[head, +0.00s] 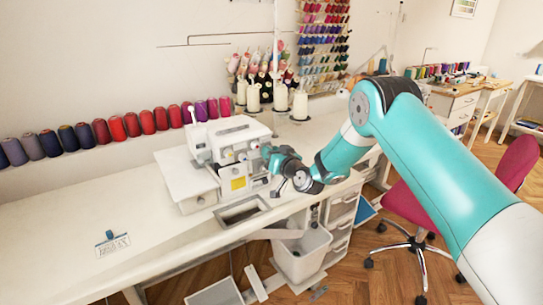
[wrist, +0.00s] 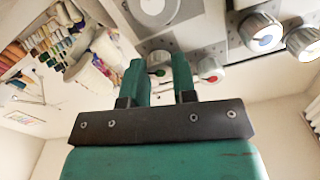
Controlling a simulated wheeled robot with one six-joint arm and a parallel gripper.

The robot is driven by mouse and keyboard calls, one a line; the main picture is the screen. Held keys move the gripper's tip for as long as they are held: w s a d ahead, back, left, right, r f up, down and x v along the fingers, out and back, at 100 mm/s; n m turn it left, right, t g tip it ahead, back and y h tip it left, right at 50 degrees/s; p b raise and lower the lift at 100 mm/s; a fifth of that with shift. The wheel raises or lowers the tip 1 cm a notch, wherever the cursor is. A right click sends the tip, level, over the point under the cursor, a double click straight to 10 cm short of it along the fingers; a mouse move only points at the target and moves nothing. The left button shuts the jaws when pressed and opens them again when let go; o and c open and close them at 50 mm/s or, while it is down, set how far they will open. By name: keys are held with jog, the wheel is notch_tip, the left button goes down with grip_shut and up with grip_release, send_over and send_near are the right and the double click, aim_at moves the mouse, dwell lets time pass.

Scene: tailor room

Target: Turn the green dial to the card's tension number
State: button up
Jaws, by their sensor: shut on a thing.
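The white sewing machine (head: 205,143) stands on the long table. In the wrist view, my gripper (wrist: 158,74) has its two green fingers on either side of a grey dial (wrist: 160,58) with a small greenish mark, and is shut on it. This appears to be the green dial; its scale and setting cannot be read. A red-marked dial (wrist: 210,68) sits just right of the fingers, and a blue-marked dial (wrist: 262,32) is farther right. In the head view, my gripper (head: 266,153) is at the machine's front. The card (head: 113,246) with a blue clip is at the table's left; its writing is too small to read.
Another dial (wrist: 304,40) is at the wrist view's right edge. Thread cones (head: 162,119) line the wall, and white cones (head: 300,104) stand behind the machine. A white bin (head: 303,255) is below the table edge. A pink chair (head: 408,217) stands right. The table's left is mostly clear.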

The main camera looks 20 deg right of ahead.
dwell(0.4)
jog(key=o, duration=0.9)
jog(key=shift+s+d, duration=0.1)
jog(key=b+v, duration=1.2)
jog(key=v, duration=0.5)
jog(key=shift+s, duration=0.1)
jog(key=shift+r, duration=0.1)
